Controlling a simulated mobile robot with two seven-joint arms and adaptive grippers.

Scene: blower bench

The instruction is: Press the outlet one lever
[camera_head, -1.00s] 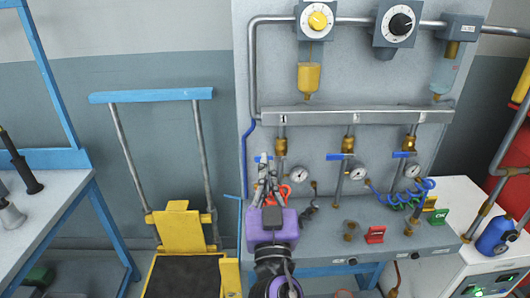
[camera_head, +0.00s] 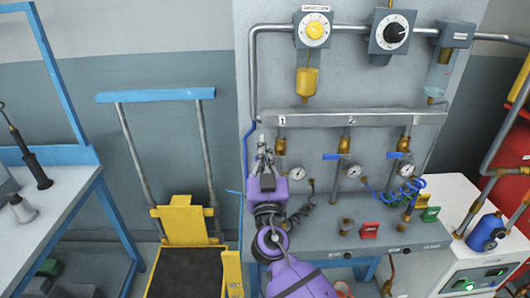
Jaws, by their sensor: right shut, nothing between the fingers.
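The panel has a horizontal pipe rail numbered 1, 2 and 3 with brass valves under it. The outlet one valve (camera_head: 281,147) is at the left, under the number 1. Its blue lever is not clearly visible; my right gripper covers that spot. My right gripper (camera_head: 263,146) points upward, its fingers shut and empty, just left of the valve. I cannot tell whether the fingers touch the lever. The blue levers of outlet two (camera_head: 333,156) and outlet three (camera_head: 397,155) lie level. My left gripper is out of view.
Pressure gauges (camera_head: 297,173) hang beside the valves. A coiled blue hose (camera_head: 408,190) is at the right. A yellow cart (camera_head: 186,222) stands at the left, and a white cabinet (camera_head: 470,255) at the right. The wall panel between outlets is clear.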

